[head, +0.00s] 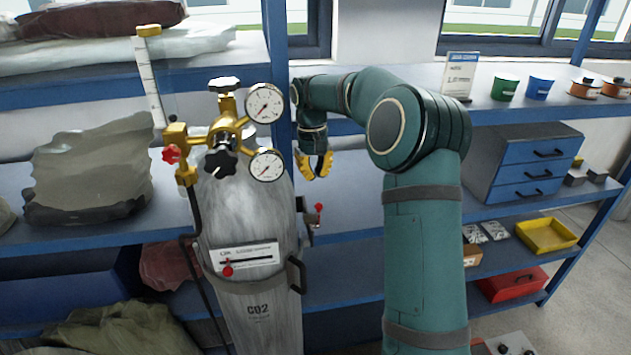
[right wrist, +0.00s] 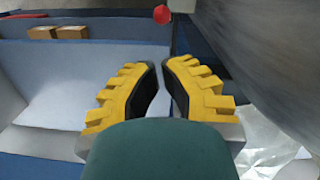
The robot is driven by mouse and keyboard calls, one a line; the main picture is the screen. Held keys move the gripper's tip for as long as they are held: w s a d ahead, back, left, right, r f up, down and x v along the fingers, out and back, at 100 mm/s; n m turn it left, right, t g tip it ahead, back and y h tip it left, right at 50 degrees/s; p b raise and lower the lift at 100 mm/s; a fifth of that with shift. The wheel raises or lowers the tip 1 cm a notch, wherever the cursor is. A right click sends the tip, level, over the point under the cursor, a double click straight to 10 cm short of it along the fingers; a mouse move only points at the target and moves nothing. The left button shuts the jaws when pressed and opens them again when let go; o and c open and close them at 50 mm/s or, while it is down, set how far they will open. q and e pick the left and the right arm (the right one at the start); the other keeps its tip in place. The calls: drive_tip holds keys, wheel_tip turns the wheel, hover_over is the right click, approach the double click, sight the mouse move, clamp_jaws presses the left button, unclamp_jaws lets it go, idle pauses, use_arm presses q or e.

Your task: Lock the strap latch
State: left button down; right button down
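A grey CO2 cylinder (head: 262,325) stands at the centre left with a strap (head: 250,286) around its lower body. A small metal latch with a red knob (head: 319,208) sticks out at the cylinder's right side. The red knob also shows at the top of the right wrist view (right wrist: 161,14). My right gripper (head: 314,172) is above the knob and apart from it. Its yellow fingers (right wrist: 160,66) are partly open, with a narrow empty gap between the tips. The latch's far side is hidden, and I cannot tell its state. My left gripper is not in view.
Brass regulator gauges (head: 265,103) and a black hose rise close to the left of my right gripper. A blue shelf post (head: 279,60) stands behind. Blue drawers (head: 530,170) and a yellow tray (head: 547,236) are on shelves at the right.

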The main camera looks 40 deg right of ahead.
sight(318, 216)
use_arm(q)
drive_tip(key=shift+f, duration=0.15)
use_arm(e)
wheel_tip(318, 216, down, 8)
drive_tip(key=shift+s+f, duration=0.25)
drive_tip(key=shift+s, duration=0.1)
drive_tip(key=shift+d, duration=0.1)
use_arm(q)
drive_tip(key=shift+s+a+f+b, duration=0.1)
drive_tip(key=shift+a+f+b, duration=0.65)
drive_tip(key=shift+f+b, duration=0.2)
use_arm(e)
drive_tip(key=shift+s+t, duration=0.25)
drive_tip(key=shift+t, duration=0.15)
